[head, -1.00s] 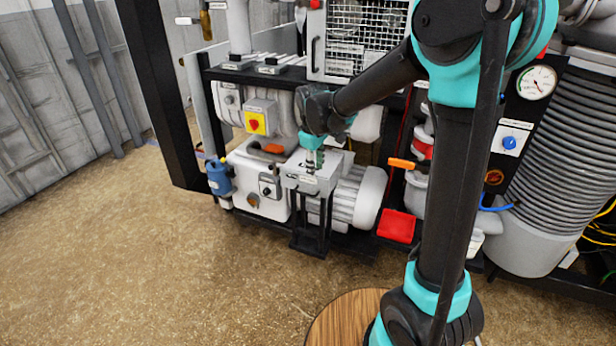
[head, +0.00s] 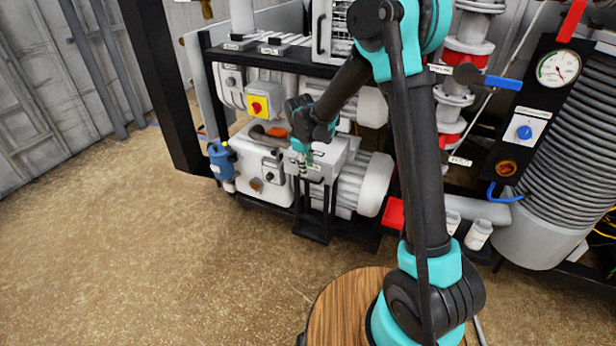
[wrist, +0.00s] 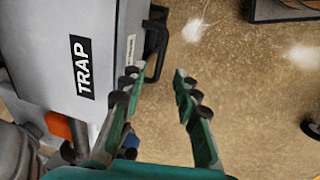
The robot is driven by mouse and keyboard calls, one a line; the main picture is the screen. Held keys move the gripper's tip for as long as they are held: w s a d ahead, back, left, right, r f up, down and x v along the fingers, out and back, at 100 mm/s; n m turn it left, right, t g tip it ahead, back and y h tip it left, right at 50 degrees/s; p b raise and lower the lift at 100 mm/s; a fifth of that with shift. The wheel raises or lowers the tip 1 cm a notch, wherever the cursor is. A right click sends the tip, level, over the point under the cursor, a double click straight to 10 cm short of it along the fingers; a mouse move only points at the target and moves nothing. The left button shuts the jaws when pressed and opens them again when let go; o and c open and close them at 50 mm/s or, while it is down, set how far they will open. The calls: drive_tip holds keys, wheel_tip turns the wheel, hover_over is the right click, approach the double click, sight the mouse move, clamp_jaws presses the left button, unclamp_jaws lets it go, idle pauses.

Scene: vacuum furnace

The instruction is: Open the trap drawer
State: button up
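The trap drawer is a light grey box (wrist: 60,40) with a black TRAP label, at the left of the wrist view. Its black handle (wrist: 160,50) stands out from the face that carries a small white label. My gripper (wrist: 156,76) is open, with green fingers. The handle appears between and just beyond the fingertips; I cannot tell whether they touch it. In the head view the grey box (head: 332,158) sits low on the machine's front, and my gripper (head: 303,162) is at its left front corner. The handle is too small to make out there.
A white pump motor (head: 370,185) is to the right of the box. A blue canister (head: 221,160) and a yellow switch box with a red knob (head: 258,106) are to its left. A black stand (head: 312,228) is below. The floor (head: 180,260) in front is clear.

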sight(308, 181)
drive_tip(key=f, duration=0.3)
drive_tip(key=w+f, duration=0.1)
drive_tip(key=f, duration=0.1)
drive_tip(key=shift+d+f, duration=0.2)
drive_tip(key=shift+f, duration=0.15)
clamp_jaws()
